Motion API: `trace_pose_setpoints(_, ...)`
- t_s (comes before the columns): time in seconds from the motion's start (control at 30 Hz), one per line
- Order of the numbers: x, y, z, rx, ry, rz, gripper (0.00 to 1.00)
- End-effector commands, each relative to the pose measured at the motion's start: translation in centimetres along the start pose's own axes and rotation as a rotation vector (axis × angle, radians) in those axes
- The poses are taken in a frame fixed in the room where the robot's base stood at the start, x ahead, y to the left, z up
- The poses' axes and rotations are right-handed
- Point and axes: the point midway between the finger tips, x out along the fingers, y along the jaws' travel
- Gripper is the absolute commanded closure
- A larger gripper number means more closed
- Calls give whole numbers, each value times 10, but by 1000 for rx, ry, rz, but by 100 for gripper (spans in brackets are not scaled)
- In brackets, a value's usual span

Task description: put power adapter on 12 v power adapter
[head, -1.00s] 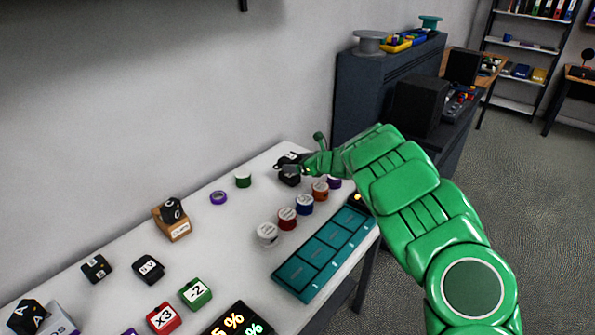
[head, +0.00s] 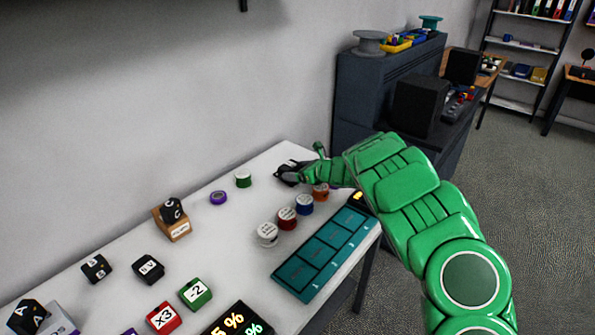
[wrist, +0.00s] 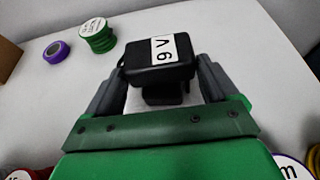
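A black power adapter with a white label, seemingly "9 V", (wrist: 155,62) lies between the fingers of my gripper (wrist: 162,78) in the wrist view. It is partly hidden by my gripper (head: 296,175) at the far end of the white table in the head view. The fingers stand apart on both sides of it, and I see no clear grip. A smaller black part shows just below it. Another black adapter with a white label (head: 148,268) lies at the near left; its label is too small to read surely. Another black labelled block (head: 97,268) lies left of it.
A green spool (head: 243,180) and a purple tape roll (head: 218,197) lie near the adapter. Several coloured spools (head: 287,218) line the teal tray (head: 318,262). A wooden block (head: 178,231) carries a black item. Red (head: 163,318) and green (head: 195,293) blocks lie nearer.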

Motion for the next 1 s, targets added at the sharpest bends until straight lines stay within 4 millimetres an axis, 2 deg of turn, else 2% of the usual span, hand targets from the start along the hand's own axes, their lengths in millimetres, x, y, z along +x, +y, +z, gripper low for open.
trace_pose_setpoints(0.03,0,0,0,0,0,0,5)
trace_pose_setpoints(0.07,0,0,1,-1,0,0,0)
trace_pose_setpoints(0.47,-6,0,3,-1,0,0,0)
trace_pose_setpoints(1.0,-63,0,3,-3,2,-2,0)
